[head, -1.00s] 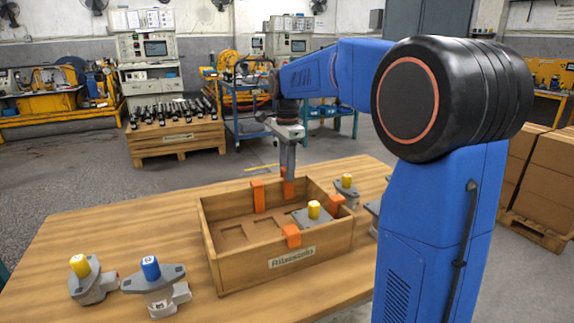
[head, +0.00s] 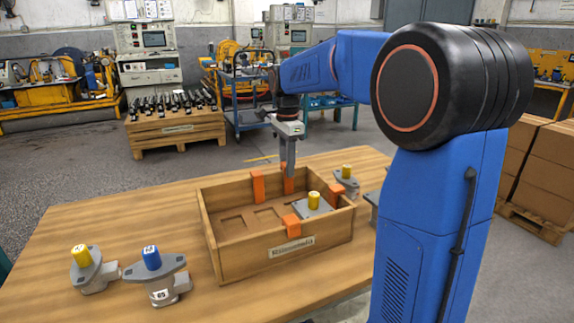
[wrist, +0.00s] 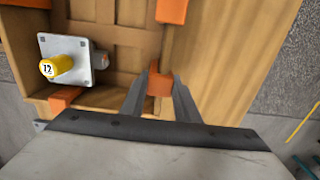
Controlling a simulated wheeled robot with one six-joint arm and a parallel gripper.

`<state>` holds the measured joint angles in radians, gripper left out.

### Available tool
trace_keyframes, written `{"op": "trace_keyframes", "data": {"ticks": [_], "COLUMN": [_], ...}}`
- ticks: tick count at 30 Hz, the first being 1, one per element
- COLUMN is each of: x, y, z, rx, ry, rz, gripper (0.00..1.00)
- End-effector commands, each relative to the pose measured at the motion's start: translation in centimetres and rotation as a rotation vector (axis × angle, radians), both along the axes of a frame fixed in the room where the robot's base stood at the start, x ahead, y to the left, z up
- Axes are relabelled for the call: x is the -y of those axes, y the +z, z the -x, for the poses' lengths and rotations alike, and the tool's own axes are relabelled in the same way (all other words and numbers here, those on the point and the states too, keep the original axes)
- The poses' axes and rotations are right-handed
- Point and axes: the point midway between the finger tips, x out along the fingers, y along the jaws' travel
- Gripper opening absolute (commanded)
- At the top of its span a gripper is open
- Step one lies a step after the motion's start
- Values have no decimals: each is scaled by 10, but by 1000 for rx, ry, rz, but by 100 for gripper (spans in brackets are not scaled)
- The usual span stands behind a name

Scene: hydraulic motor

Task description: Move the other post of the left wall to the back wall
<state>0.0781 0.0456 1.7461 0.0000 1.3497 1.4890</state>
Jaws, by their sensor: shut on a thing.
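An open wooden box (head: 228,268) stands on the table, with orange posts on its walls. My gripper (head: 288,170) points down at the back wall, shut on an orange post (wrist: 160,82) there; the fingers partly cover this post in the head view. Another orange post (head: 258,187) is on the back wall, to its left, and also shows at the top of the wrist view (wrist: 171,10). One post (head: 291,225) is on the front wall and one (head: 333,197) on the right wall. The left wall (head: 207,228) shows no post.
A motor with a yellow cap (head: 313,200) sits inside the box, at its right side. A yellow-capped motor (head: 92,270) and a blue-capped one (head: 158,275) stand on the table (head: 120,225) at left. Another yellow-capped part (head: 346,178) stands behind the box's right side.

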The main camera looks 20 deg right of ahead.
Motion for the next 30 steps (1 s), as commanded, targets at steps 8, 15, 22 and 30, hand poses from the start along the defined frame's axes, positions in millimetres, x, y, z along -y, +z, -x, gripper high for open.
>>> {"op": "trace_keyframes", "data": {"ticks": [8,15,22,30], "x": [0,0,0,0], "y": [-3,-6,-9,-11], "z": [0,0,0,0], "rx": [0,0,0,0], "ry": [0,0,0,0], "rz": [0,0,0,0], "gripper": [0,0,0,50]}}
